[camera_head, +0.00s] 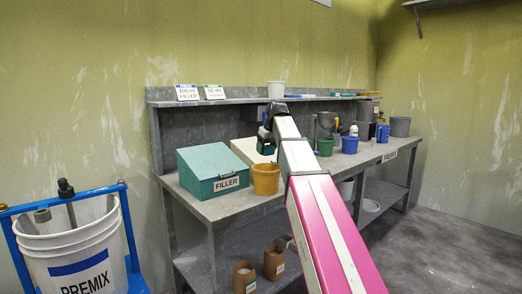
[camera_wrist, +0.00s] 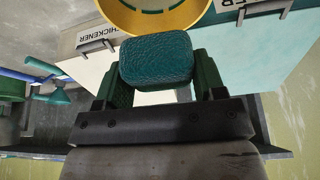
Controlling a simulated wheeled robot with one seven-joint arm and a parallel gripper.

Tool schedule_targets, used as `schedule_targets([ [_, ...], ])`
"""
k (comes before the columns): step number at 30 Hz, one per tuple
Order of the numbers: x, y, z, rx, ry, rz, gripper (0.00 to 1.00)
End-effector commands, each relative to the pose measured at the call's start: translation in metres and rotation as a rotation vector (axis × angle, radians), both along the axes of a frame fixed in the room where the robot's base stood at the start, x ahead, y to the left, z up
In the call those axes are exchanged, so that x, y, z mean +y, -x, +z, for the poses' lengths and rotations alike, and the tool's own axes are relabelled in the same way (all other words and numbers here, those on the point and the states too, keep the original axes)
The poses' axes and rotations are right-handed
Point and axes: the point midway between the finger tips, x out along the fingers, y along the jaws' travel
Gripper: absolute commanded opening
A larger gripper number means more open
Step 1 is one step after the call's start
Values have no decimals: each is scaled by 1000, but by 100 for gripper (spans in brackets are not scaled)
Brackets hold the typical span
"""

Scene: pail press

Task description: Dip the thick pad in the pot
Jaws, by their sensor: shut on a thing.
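My gripper (camera_wrist: 158,78) is shut on a thick teal pad (camera_wrist: 157,60) with a rough, wrinkled face, held between its green fingers. In the head view the gripper (camera_head: 266,133) hangs above the bench with the pad (camera_head: 265,148) at its end, partly hidden by my arm. A yellow-orange pot (camera_head: 265,180) stands on the bench just below it. In the wrist view the pot (camera_wrist: 127,22) shows its open mouth past the pad, with a dashed dark line inside. The pad appears apart from the pot. Other pots are green (camera_head: 325,147) and blue (camera_head: 349,145).
A teal FILLER box (camera_head: 205,171) and a cream THICKENER box (camera_wrist: 85,68) flank the pot. A white cup (camera_head: 276,89) stands on the shelf above. Brown containers (camera_head: 273,262) sit on the lower shelf. A PREMIX pail (camera_head: 78,258) stands in a blue frame at left.

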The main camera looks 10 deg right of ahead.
Motion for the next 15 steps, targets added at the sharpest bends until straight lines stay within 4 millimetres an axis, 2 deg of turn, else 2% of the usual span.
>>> schedule_targets([
  [15, 1, 1, -51, 2, -1, -1, 44],
])
